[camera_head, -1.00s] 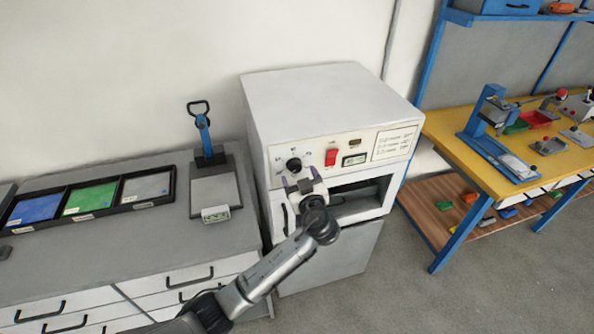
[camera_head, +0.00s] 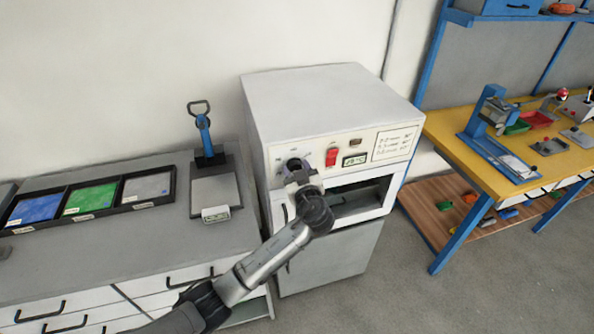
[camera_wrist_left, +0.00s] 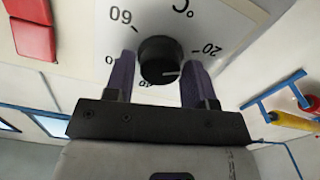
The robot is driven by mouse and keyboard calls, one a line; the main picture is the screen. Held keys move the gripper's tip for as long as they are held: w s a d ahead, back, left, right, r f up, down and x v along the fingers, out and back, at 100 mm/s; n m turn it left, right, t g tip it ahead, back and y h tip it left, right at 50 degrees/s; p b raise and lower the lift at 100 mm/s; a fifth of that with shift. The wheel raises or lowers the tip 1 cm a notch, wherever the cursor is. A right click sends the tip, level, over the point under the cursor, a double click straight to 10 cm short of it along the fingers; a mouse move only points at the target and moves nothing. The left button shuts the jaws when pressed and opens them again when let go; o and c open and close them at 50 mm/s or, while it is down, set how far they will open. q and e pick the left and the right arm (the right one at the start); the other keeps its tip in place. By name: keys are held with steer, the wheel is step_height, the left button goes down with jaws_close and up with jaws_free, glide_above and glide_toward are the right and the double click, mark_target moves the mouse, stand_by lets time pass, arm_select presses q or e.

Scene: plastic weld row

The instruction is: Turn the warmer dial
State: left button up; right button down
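The warmer (camera_head: 330,100) is a white cabinet standing on the floor. Its black dial (camera_head: 294,165) is at the left of the front panel, mostly covered by my gripper in the head view. My left gripper (camera_head: 298,173) is at the dial. My right gripper is out of view.
A red switch (camera_head: 331,157) and a small display (camera_head: 355,159) are right of the dial, above an open slot. A grey counter (camera_head: 120,245) with colored trays stands left. A yellow workbench (camera_head: 465,155) stands right.

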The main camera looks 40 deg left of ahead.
arm_select(q)
steer(key=c, duration=0.4)
